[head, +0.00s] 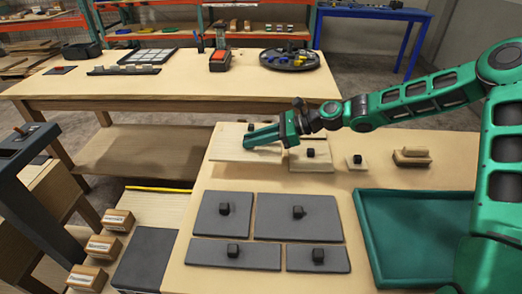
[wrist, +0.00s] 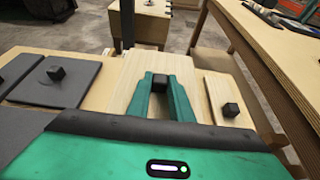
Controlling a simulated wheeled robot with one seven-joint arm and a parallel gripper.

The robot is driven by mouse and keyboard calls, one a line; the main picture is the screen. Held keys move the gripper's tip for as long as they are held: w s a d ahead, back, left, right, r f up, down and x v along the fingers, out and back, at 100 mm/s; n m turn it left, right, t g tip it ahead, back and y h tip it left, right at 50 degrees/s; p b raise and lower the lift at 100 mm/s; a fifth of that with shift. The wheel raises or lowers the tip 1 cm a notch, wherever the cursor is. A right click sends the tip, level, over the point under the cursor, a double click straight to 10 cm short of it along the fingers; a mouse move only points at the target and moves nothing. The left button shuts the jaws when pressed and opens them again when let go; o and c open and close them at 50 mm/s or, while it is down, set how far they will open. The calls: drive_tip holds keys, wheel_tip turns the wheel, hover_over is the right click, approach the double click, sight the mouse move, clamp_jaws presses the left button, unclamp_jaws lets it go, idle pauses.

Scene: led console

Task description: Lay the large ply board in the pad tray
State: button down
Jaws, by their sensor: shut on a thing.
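The large ply board (head: 228,150) is pale wood with a black knob. It is at the back left of the near table, and it also shows in the wrist view (wrist: 128,80). My gripper (head: 252,137) is over it, with its green fingers shut on the black knob (wrist: 160,82). I cannot tell whether the board touches the table or is slightly raised. The fingers hide part of it. A shallow green tray (head: 364,222) lies empty at the front right of the table; it is the only tray I see on this table.
A medium ply board (head: 322,163) and a small one (head: 356,167) with knobs lie right of the large board, beside a wooden block (head: 411,158). Several grey knobbed panels (head: 320,212) fill the front middle. Labelled blocks (head: 101,247) stand at the left. Another workbench (head: 190,90) stands behind.

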sight(258, 149)
drive_tip(key=shift+w+d+f, duration=0.45)
drive_tip(key=shift+d+f, duration=0.15)
drive_tip(key=shift+d, duration=0.2)
drive_tip(key=shift+f, duration=1.9)
drive_tip(key=shift+f, duration=0.1)
drive_tip(key=c, duration=1.6)
unclamp_jaws()
